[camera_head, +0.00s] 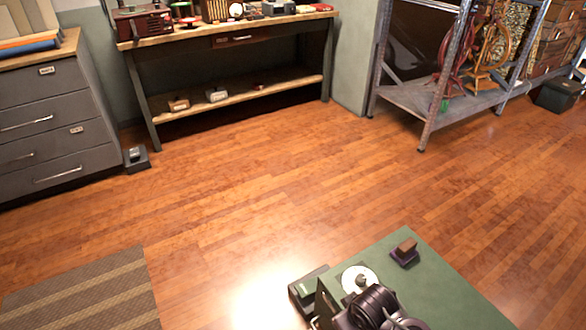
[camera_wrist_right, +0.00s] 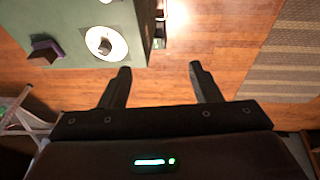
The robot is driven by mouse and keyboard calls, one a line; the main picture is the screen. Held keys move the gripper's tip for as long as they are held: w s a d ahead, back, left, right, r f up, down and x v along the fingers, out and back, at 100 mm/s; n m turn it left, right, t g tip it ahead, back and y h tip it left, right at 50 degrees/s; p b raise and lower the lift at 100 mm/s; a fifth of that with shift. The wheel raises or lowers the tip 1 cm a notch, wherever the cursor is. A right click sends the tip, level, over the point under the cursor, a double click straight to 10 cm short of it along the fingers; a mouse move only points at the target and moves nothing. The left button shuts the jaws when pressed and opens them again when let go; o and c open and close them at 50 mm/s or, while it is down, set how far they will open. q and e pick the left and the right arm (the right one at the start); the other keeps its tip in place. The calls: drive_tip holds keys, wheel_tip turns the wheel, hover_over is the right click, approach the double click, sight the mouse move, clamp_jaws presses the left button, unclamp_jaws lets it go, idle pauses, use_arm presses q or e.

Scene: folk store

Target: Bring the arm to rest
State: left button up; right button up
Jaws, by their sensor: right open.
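My right gripper (camera_wrist_right: 160,72) shows in the right wrist view with its two dark fingers spread wide apart. Nothing is between the fingers, and wooden floor shows beyond them. A green tabletop (camera_wrist_right: 75,15) lies beyond the fingers at the upper left of that view. In the head view, dark rounded parts, which look like my arm, cover part of the green tabletop at the bottom. The fingers cannot be made out there. My left gripper is in neither view.
The green table (camera_head: 440,285) bears a white disc (camera_head: 350,276) and a small brown-topped block (camera_head: 405,250). A striped mat (camera_head: 85,295) lies at left. Grey drawers (camera_head: 50,125), a workbench (camera_head: 235,100) and metal shelving (camera_head: 435,100) stand behind. Middle floor is clear.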

drive_tip(key=s+d+r+m, duration=0.4)
drive_tip(key=s+d+r, duration=0.2)
drive_tip(key=s+r, duration=0.45)
wheel_tip(320, 180, down, 25)
drive_tip(key=g+p, duration=0.1)
drive_tip(key=p, duration=0.2)
use_arm(q)
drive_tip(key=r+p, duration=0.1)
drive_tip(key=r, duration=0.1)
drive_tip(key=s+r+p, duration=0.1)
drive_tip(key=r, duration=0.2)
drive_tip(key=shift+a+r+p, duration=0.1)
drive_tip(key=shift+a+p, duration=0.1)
drive_tip(key=shift+p, duration=0.15)
use_arm(e)
drive_tip(key=s+d+f, duration=0.1)
drive_tip(key=s+f, duration=0.7)
drive_tip(key=s, duration=0.1)
drive_tip(key=s+d+f+g, duration=0.1)
drive_tip(key=s+d+f, duration=0.1)
drive_tip(key=s+f, duration=0.6)
drive_tip(key=shift+s+d+f+g+h, duration=0.3)
drive_tip(key=shift+s+f, duration=0.05)
drive_tip(key=shift+s, duration=0.9)
